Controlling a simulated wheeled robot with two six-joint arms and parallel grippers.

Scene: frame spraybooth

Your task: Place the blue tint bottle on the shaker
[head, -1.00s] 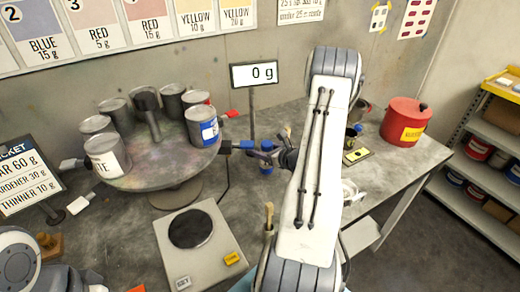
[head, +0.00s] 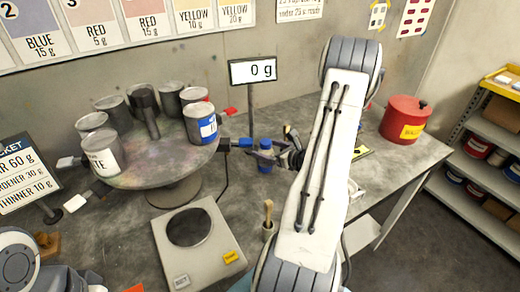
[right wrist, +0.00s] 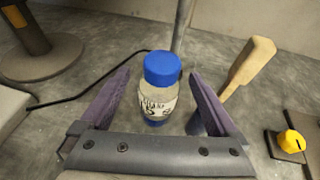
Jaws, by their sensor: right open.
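The blue tint bottle (right wrist: 157,100) stands upright on the table in the right wrist view, with a blue cap and a printed label. It also shows in the head view (head: 265,158), partly covered by my gripper. My right gripper (head: 262,156) is open. In the right wrist view its two fingers (right wrist: 157,98) lie on either side of the bottle, with gaps between. I cannot pick out the shaker for certain; my right arm hides part of the table's right side. My left arm shows at the lower left, its gripper not clearly visible.
A round turntable (head: 150,172) holds several cans. A scale (head: 214,259) with a round plate stands in front, its display (head: 253,71) reading 0 g. A wooden-handled tool (right wrist: 246,68) stands close to the right finger. A red can (head: 405,118) stands at the back right.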

